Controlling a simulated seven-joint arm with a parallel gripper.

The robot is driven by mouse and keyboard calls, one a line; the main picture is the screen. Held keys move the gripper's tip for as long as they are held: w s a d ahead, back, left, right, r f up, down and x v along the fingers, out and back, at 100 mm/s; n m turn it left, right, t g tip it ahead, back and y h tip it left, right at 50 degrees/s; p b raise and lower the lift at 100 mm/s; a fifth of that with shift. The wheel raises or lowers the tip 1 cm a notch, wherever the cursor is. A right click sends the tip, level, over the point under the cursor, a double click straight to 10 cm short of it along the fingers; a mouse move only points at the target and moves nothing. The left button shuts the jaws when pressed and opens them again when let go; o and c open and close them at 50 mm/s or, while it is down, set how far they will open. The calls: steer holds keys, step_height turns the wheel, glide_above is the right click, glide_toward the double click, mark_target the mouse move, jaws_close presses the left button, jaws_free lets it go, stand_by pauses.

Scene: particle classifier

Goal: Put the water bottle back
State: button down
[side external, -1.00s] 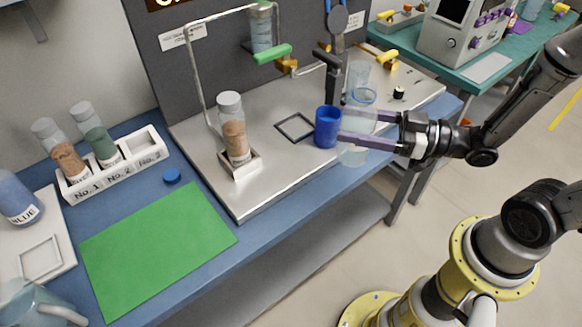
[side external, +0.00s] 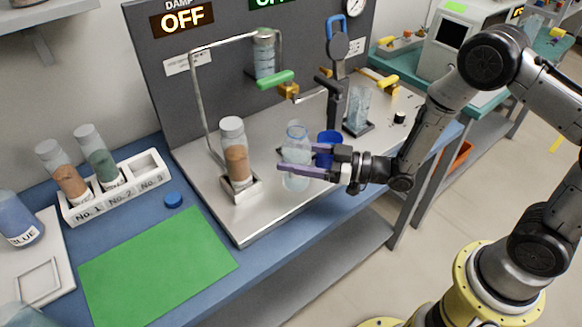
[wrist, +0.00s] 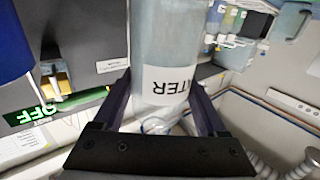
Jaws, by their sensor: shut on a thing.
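The water bottle (side external: 296,145) is clear and looks upright. It is held above the metal work plate, just left of the blue cup. My gripper (side external: 285,169) is shut around its lower part. In the wrist view the bottle (wrist: 166,50) stands between the two fingers of my gripper (wrist: 160,100), with a white "WATER" label facing the camera. A white tray (side external: 52,228) at the far left carries a bottle labelled BLUE (side external: 18,222) and has an empty square outline in front of it.
A tall sample bottle (side external: 235,150) in a square holder and a bent metal pipe (side external: 200,95) stand left of my gripper. A blue cup (side external: 328,138) and a glass vessel (side external: 357,108) are to its right. A numbered rack (side external: 115,190) is farther left; the green mat (side external: 155,265) is clear.

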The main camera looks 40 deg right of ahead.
steer(key=shift+w+a+f, duration=0.1)
steer(key=shift+w+f, duration=0.45)
steer(key=shift+f, duration=1.55)
steer(key=shift+f, duration=0.1)
jaws_free()
steer(key=shift+f, duration=0.1)
steer(key=shift+s+d+r, duration=0.2)
steer(key=shift+s, duration=0.1)
steer(key=v, duration=1.1)
